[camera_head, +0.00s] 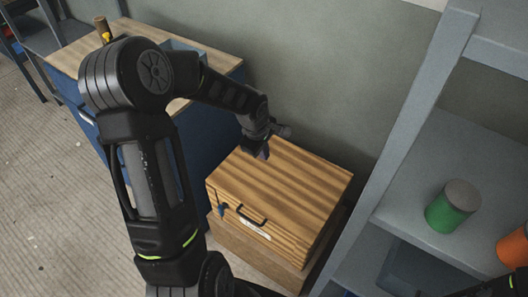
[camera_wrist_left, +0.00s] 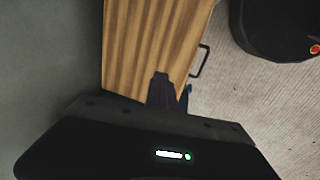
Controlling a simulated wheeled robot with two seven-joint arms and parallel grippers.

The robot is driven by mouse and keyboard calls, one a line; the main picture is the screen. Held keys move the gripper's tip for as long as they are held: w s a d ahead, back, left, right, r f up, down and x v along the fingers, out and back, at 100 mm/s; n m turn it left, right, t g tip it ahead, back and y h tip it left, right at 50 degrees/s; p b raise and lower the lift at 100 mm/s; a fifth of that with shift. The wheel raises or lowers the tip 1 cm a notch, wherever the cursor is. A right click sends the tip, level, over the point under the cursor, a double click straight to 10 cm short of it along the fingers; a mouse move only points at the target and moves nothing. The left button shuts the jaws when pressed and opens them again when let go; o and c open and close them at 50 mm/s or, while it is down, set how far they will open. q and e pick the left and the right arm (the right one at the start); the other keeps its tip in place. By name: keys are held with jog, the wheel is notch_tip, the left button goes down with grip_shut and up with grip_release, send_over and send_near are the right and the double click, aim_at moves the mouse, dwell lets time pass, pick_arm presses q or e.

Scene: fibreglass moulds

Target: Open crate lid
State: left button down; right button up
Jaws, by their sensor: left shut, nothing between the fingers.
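A wooden crate (camera_head: 280,192) with a striped lid stands low against the wall in the head view, and its lid looks shut. A dark handle (camera_head: 251,214) and a pale label are on its front face. My left gripper (camera_head: 262,152) is at the back left edge of the lid, shut and empty; whether it touches the lid is unclear. In the left wrist view the shut fingers (camera_wrist_left: 161,80) show over the striped lid (camera_wrist_left: 150,40), with the handle (camera_wrist_left: 201,61) to the right.
A blue cabinet (camera_head: 205,150) with a wooden top stands left of the crate. A grey shelf (camera_head: 425,160) on the right holds a green can (camera_head: 453,207) and an orange can (camera_head: 514,247). Open floor (camera_head: 50,190) lies at the left.

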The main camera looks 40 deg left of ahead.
pick_arm(q)
jog(key=c, duration=2.1)
grip_release()
jog(key=o, duration=0.6)
jog(key=shift+r, duration=0.1)
jog(key=b+v, duration=0.1)
jog(key=v, duration=0.6)
jog(key=shift+r, duration=0.3)
jog(key=shift+s, duration=0.1)
jog(key=shift+c, duration=0.3)
